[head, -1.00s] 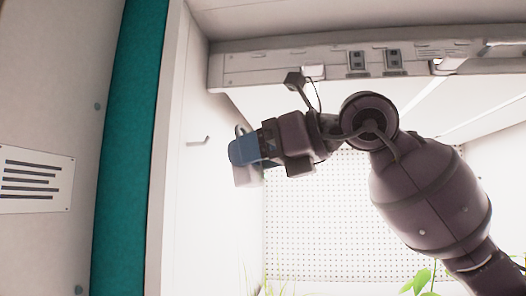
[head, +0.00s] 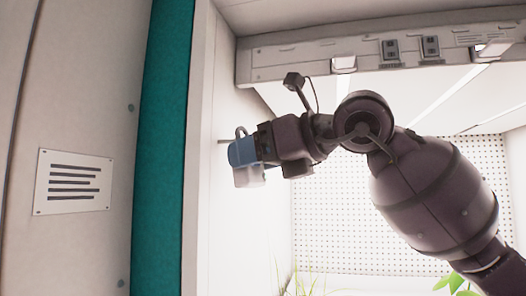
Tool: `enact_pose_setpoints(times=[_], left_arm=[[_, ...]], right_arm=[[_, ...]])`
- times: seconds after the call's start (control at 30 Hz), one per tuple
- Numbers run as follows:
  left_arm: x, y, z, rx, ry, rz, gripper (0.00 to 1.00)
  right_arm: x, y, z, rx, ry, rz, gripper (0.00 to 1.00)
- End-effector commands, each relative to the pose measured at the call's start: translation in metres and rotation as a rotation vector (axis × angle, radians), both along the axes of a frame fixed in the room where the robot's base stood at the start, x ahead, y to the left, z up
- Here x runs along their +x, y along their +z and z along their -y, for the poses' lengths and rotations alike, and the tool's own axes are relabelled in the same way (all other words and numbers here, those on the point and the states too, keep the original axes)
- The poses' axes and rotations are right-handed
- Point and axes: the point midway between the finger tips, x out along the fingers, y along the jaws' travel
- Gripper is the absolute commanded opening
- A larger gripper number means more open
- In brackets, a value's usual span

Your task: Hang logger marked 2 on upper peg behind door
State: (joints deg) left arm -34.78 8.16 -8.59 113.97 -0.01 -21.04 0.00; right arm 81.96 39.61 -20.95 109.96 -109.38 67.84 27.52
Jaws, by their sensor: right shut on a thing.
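My right gripper (head: 264,146) is shut on the logger (head: 241,153), a small device with a blue upper part, a pale lower part and a grey loop on top. The logger hangs roughly upright, and no number can be read on it. A thin grey peg (head: 223,141) sticks out from the white side wall. In the picture the peg's visible end meets the logger's left edge just below the loop. The rest of the peg is hidden behind the logger. I cannot tell whether they touch or whether the loop is around the peg. My left gripper is not in view.
A teal seal strip (head: 165,150) and a pale panel with a printed label (head: 73,182) stand at the left. A light rail (head: 310,57) crosses above my right arm. A perforated back wall (head: 400,250) and green plants (head: 457,288) are beyond and below.

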Motion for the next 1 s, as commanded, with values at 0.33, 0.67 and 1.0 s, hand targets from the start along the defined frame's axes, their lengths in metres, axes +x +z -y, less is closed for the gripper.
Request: enact_pose_setpoints(times=[0.33, 0.67, 1.0], left_arm=[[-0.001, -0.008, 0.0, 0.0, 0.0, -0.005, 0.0], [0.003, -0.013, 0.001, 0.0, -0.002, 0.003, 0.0], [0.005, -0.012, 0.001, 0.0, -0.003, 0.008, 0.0]], right_arm=[[0.004, -0.007, -0.015, -0.001, 0.001, 0.001, 0.32], [0.006, -0.012, -0.019, -0.001, 0.0, 0.001, 0.32], [0.006, -0.012, -0.02, 0.0, 0.0, 0.001, 0.32]])
